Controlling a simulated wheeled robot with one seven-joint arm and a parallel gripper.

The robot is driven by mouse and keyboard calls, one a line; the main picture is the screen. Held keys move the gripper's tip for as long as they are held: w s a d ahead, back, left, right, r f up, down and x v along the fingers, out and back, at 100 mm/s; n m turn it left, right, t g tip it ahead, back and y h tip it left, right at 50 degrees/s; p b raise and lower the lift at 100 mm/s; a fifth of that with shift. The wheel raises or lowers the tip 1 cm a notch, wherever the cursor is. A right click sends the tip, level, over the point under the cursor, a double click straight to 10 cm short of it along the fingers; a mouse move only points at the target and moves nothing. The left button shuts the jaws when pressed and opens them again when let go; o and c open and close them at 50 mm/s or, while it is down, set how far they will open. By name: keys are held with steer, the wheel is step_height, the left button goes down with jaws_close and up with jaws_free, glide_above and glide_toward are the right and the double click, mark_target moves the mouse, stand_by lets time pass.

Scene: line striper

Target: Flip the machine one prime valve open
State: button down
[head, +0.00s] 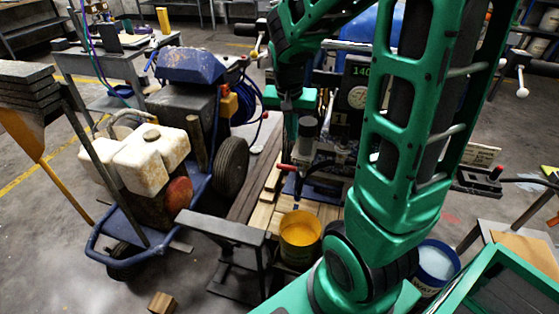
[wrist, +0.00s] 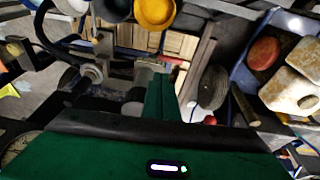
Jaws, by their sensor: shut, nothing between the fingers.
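Machine one, marked with a "1" (head: 340,126) beside a round gauge (head: 357,97), stands behind my arm in the head view and is partly hidden by it. A short red-tipped lever (head: 284,168) sticks out to the left from its lower front; it looks like the prime valve handle, but I cannot tell its position for sure. My gripper (head: 292,138) is shut and empty, pointing down just above the lever, apparently apart from it. In the wrist view my shut green fingers (wrist: 160,78) reach toward metal fittings (wrist: 150,65) of the machine.
A yellow paint bucket (head: 300,233) stands on wooden slats below the lever. A blue cart machine with a stained white tank (head: 148,155) stands at left. A dark metal stand (head: 222,228) is at front.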

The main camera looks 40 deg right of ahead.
steer(key=w+f, duration=0.2)
steer(key=w, duration=0.1)
glide_above(284, 165)
step_height(284, 165, down, 12)
steer(key=shift+s+a+f+m, duration=0.3)
steer(key=shift+a+f, duration=0.1)
steer(key=shift+f, duration=0.25)
